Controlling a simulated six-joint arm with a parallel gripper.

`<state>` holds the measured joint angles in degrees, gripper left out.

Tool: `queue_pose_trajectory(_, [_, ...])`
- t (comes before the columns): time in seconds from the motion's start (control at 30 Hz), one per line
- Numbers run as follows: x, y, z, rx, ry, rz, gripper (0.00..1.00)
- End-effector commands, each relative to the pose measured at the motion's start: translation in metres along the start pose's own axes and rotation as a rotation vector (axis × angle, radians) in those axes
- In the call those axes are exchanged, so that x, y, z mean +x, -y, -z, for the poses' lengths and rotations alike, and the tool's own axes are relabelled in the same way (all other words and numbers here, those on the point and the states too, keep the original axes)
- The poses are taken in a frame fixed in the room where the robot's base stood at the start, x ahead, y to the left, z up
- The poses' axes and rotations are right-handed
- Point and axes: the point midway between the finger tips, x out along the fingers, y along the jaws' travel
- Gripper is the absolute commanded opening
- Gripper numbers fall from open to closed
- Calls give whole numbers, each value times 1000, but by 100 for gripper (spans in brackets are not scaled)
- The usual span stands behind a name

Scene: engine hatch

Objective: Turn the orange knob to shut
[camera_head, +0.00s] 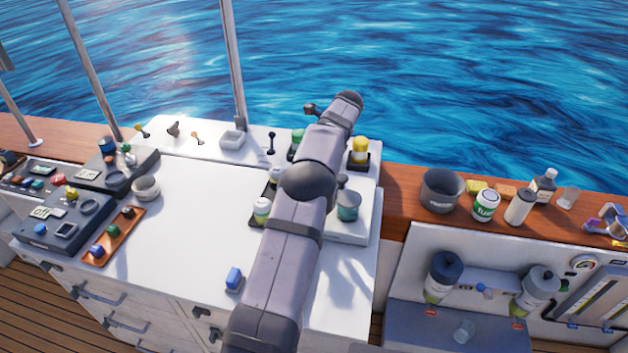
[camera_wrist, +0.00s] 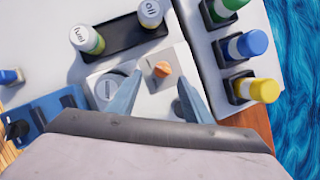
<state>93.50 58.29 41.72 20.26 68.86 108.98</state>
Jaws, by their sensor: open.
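The orange knob (camera_wrist: 162,70) shows in the wrist view, standing on a small square light plate on a pale panel. My gripper (camera_wrist: 157,78) is open, with its two blue-grey fingers reaching up from the bottom of the picture. In that view the knob lies between the fingertips, close to their line; I cannot tell the height gap, and no contact shows. A round grey part sits left of the knob, partly behind the left finger. In the head view my arm covers the knob and the gripper.
In the wrist view, canisters marked fuel (camera_wrist: 88,39) and oil (camera_wrist: 151,13) stand in a black tray (camera_wrist: 120,38) beyond the knob. Green, blue (camera_wrist: 247,46) and yellow (camera_wrist: 256,90) capped bottles stand to the right. In the head view, the white top (camera_head: 195,235) has clear room left of my arm.

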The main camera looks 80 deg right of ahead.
Motion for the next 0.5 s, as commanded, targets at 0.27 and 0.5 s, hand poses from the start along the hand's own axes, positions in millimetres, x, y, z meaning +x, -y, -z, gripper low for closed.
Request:
queue_pose_trajectory(0.27, [2, 6, 5, 28, 3, 5, 46])
queue_pose_trajectory(0.5, [25, 5, 4, 25, 2, 3, 46])
